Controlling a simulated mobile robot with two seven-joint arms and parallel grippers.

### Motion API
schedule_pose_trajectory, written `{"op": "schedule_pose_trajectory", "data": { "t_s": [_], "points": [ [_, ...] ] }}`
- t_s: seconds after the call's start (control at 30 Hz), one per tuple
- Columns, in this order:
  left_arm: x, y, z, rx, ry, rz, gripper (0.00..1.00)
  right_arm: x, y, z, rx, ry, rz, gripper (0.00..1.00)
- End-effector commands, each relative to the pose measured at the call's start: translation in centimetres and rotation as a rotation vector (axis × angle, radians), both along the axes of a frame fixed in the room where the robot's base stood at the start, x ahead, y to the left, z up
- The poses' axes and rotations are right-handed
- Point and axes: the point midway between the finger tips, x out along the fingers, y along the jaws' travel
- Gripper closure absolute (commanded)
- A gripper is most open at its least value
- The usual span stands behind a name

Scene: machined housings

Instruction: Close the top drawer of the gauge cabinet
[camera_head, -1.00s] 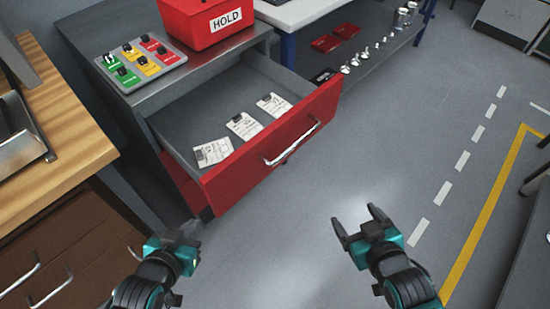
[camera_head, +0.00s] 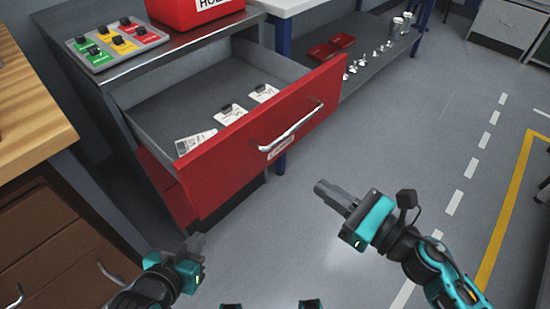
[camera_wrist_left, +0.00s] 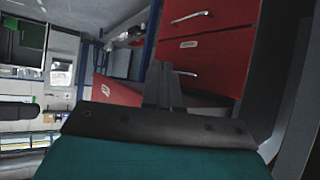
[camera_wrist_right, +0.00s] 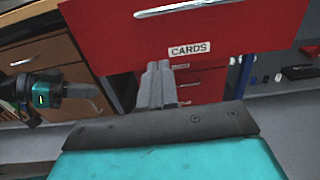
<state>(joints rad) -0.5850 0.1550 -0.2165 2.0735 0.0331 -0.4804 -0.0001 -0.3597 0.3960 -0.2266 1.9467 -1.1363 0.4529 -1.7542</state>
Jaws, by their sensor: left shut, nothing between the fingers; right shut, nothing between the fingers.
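The gauge cabinet (camera_head: 128,125) has its red top drawer (camera_head: 240,140) pulled well out, with paper cards (camera_head: 230,113) inside. A silver handle (camera_head: 292,127) crosses the drawer front; in the right wrist view the front carries a "CARDS" label (camera_wrist_right: 190,49). My right gripper (camera_head: 335,197) is shut and empty, in front of and below the drawer front, pointing towards it; its fingers also show in the right wrist view (camera_wrist_right: 157,85). My left gripper (camera_head: 192,246) is shut and empty, low in front of the cabinet's left part. Contact with the drawer is not visible.
A red box (camera_head: 190,12) and a tray of coloured tags (camera_head: 115,43) stand on the cabinet top. A wooden-topped bench (camera_head: 30,110) is at left. A low shelf with red bins and metal parts (camera_head: 375,65) is behind right. The floor at right is clear.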

Motion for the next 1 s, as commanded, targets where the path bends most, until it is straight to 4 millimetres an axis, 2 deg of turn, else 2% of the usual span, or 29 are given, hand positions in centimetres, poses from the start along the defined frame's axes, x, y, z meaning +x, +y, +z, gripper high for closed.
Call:
{"op": "schedule_pose_trajectory", "data": {
  "t_s": [0.17,0.6,0.8,1.0],
  "points": [
    [0.0,0.0,0.5,0.000,-0.001,0.000,1.00,1.7,1.7,0.3,0.004,-0.002,0.000,1.00],
    [-0.4,0.1,0.8,0.000,0.009,0.001,1.00,7.9,7.8,0.2,0.008,0.004,-0.004,1.00],
    [-0.4,0.0,0.8,-0.003,0.011,0.004,1.00,9.3,9.3,0.1,0.006,0.004,-0.004,1.00],
    [-0.4,-0.1,0.8,-0.008,0.012,0.008,1.00,9.7,9.6,0.1,0.006,0.005,-0.004,1.00]
  ]
}}
